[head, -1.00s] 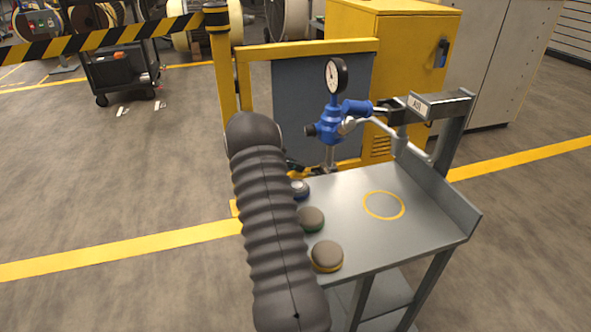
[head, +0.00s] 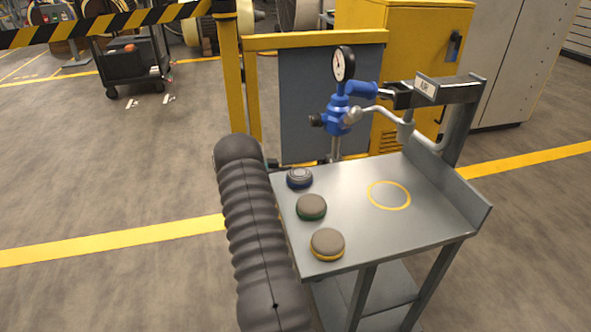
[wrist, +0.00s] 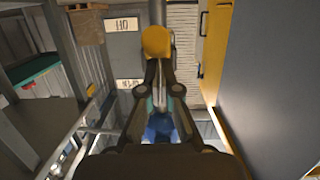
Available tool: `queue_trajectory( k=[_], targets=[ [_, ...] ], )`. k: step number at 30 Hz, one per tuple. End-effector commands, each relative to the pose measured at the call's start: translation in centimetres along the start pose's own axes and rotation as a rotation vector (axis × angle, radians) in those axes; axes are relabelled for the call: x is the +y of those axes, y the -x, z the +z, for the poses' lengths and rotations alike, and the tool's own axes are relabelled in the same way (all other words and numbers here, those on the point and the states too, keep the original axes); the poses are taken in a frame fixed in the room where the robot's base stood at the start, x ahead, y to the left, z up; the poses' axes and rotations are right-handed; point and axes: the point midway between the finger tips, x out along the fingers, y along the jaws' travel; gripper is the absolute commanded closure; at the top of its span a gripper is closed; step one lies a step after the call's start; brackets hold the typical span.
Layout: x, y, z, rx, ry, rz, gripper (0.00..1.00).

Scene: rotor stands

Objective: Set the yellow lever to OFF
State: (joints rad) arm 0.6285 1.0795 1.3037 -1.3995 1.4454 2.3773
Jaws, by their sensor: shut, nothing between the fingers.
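In the wrist view, the rounded yellow end of the lever (wrist: 156,41) shows just beyond my fingertips, over a grey panel. My gripper (wrist: 158,64) is shut with nothing between its fingers; its tips are close to the yellow end or touching it, I cannot tell which. A white label (wrist: 121,25) is left of the yellow end, its letters turned over. A second white label (wrist: 127,84) is lower on the panel, partly hidden and hard to read. In the head view, I see neither the lever nor my gripper; my dark arm covers that side.
A grey cart (head: 440,222) holds several round pucks near its left edge. A blue valve with a gauge (head: 342,64) stands behind it. A yellow cabinet (head: 405,15) is farther back. In the wrist view, a dark panel (wrist: 268,80) is close on the right.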

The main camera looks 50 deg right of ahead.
Motion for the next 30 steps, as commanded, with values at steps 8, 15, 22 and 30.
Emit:
queue_trajectory(
  k=[8,15,22,30],
  targets=[
    [0.0,-0.1,1.3,-0.006,0.004,-0.003,1.0],
    [0.1,-0.2,1.9,-0.01,0.009,-0.002,1.0],
    [0.2,-0.2,2.0,-0.011,0.011,-0.002,1.0],
    [0.2,0.5,1.1,-0.009,0.009,-0.005,1.0]
  ],
)
